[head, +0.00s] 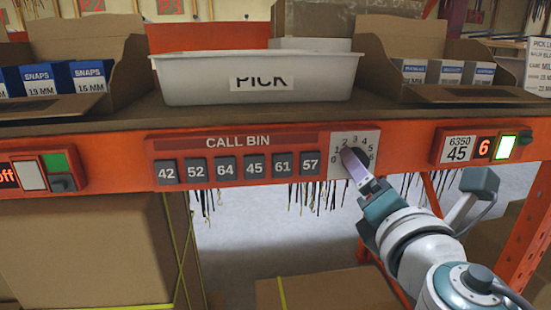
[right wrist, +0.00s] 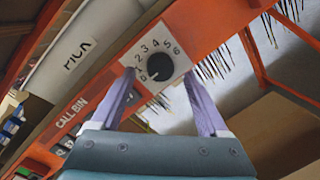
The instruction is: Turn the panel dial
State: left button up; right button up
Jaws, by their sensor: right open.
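The panel dial is a round black knob (right wrist: 160,66) on a white plate (head: 338,172) numbered around it, at the right end of the CALL BIN panel (head: 235,142). In the head view my right gripper (head: 352,158) covers most of the knob. In the right wrist view my right gripper (right wrist: 160,92) is open. Its two purple fingers are apart, one on each side of the knob. I cannot tell whether either finger touches the knob. My left gripper is not in view.
Numbered grey buttons (head: 225,168) sit left of the dial plate. A white PICK bin (head: 195,90) stands on the shelf above. A small orange display unit (head: 480,146) is to the right, and another unit (head: 38,172) is at the left. Dark strips hang below the shelf.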

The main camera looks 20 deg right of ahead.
jog(key=shift+x, duration=1.15)
grip_shut()
